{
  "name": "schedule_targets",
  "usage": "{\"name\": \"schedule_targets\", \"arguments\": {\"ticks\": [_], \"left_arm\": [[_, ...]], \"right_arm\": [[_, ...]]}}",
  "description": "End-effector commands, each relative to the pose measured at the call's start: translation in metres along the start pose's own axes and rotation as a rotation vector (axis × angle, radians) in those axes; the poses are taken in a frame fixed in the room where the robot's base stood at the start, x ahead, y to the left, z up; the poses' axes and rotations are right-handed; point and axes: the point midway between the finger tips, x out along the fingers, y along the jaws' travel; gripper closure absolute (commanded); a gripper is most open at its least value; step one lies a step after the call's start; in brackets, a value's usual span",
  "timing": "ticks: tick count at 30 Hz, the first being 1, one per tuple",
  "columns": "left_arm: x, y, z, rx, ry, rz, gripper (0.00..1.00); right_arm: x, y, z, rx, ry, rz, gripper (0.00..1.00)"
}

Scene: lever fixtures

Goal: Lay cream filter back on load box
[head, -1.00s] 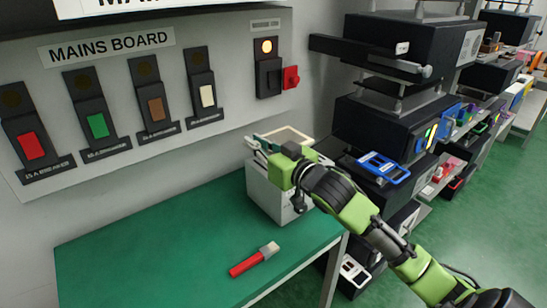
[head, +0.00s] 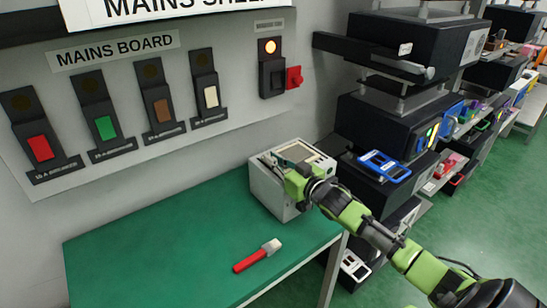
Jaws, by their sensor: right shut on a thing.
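The load box (head: 270,193) is a pale grey box at the right end of the green table. The cream filter (head: 309,150), a flat cream-edged panel, is at the top of the box and looks nearly level with it. My right gripper (head: 284,166) is over the box top, shut on the cream filter near its front edge. The gripper and wrist hide part of the filter and the box's right side. I cannot tell whether the filter rests fully on the box. My left gripper is out of view.
A red-handled tool (head: 257,256) with a pale head lies on the green table (head: 160,240). The mains board (head: 120,110) with several coloured switches is on the wall behind. Black racks (head: 385,125) stand close on the right. The table's left part is clear.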

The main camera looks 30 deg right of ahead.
Motion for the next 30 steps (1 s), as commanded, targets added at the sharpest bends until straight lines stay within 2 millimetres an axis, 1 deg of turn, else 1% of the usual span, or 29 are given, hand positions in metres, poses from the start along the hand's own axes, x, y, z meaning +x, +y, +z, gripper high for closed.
{"name": "schedule_targets", "arguments": {"ticks": [8,9,10,22,26,30], "left_arm": [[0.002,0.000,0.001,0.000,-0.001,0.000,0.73],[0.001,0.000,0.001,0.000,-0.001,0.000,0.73],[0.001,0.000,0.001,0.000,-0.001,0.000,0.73],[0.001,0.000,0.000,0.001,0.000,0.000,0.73],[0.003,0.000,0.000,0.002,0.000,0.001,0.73],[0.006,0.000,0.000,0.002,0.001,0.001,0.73]], "right_arm": [[0.000,0.000,0.003,0.000,0.001,0.000,1.00],[0.000,0.000,0.002,0.000,0.000,0.000,0.80],[0.000,0.000,0.002,0.000,0.000,0.000,0.73],[-0.001,0.000,0.000,0.001,0.000,0.000,0.73],[-0.011,0.000,0.002,0.001,-0.001,-0.001,0.73],[-0.030,0.000,0.003,0.001,-0.003,-0.001,0.73]]}}
